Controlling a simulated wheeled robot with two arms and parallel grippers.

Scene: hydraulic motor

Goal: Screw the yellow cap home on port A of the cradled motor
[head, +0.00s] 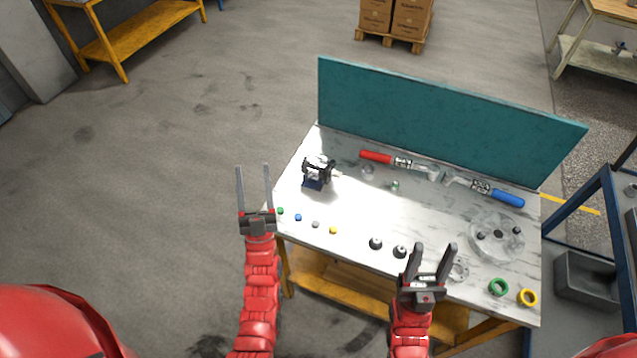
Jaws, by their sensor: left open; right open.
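The black motor (319,168) sits in a dark blue cradle (312,184) at the left back of the workbench. I cannot make out port A at this size. The small yellow cap (333,230) lies near the front edge of the bench, at the right end of a row of small caps. My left gripper (253,168) is open and empty, left of the bench and the motor. My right gripper (434,246) is open and empty over the front edge, to the right of the yellow cap.
Green (280,211), blue (298,217) and grey (315,224) caps share the row. Red-handled (376,156) and blue-handled (508,198) wrenches lie at the back before a teal panel (440,120). A round grey plate (497,236), green ring (498,287) and yellow ring (527,297) are right.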

